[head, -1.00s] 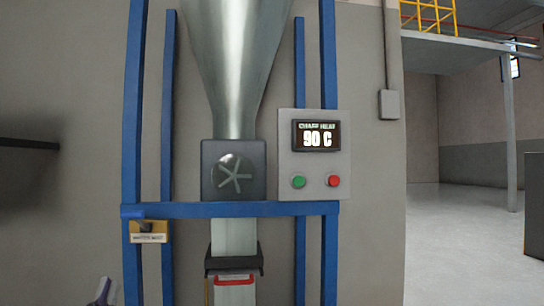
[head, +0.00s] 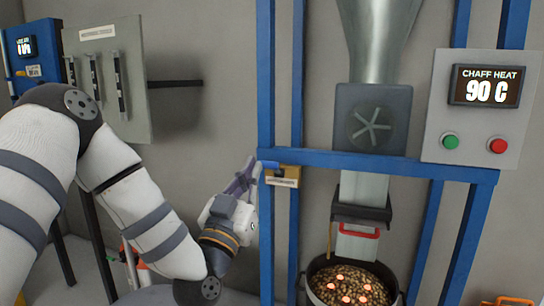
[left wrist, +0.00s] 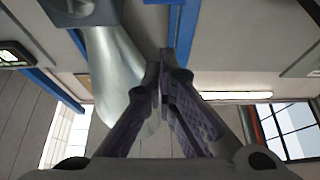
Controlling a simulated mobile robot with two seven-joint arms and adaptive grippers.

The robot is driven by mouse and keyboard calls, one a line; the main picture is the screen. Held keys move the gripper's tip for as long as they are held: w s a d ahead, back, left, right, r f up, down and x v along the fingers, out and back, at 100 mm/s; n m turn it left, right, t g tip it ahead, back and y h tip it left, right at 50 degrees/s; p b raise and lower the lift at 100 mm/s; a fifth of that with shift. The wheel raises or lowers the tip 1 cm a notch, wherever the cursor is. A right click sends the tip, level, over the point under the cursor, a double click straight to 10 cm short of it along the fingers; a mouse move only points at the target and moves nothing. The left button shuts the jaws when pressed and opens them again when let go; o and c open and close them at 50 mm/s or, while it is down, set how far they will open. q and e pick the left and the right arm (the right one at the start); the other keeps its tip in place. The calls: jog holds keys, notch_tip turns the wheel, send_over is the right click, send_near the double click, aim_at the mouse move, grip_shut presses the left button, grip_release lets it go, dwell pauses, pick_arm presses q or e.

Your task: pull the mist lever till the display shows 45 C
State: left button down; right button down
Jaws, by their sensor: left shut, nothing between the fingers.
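The display (head: 485,87) on a grey panel at the right reads "CHAFF HEAT 90 C". A small yellow-brown box with a label plate (head: 283,181) sits on the blue frame's left post; a short blue piece (head: 268,165) juts left from beside it, and I cannot tell surely whether it is the mist lever. My left gripper (head: 252,165) is shut and empty, fingers pointing up, just left of that blue piece. Whether they touch is unclear. In the left wrist view the fingers (left wrist: 162,70) meet, with no lever between them. My right gripper is out of view.
Below the metal chute (head: 362,192) stands a dark pot (head: 315,285) of brown pieces with glowing embers. Green and red buttons sit under the display. A grey panel (head: 135,70) with several black levers and a blue cabinet (head: 48,60) stand at the left.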

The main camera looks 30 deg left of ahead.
pick_arm(q)
jog(key=w+a, duration=0.2)
jog(key=w, duration=0.6)
jog(key=shift+r+b, duration=0.35)
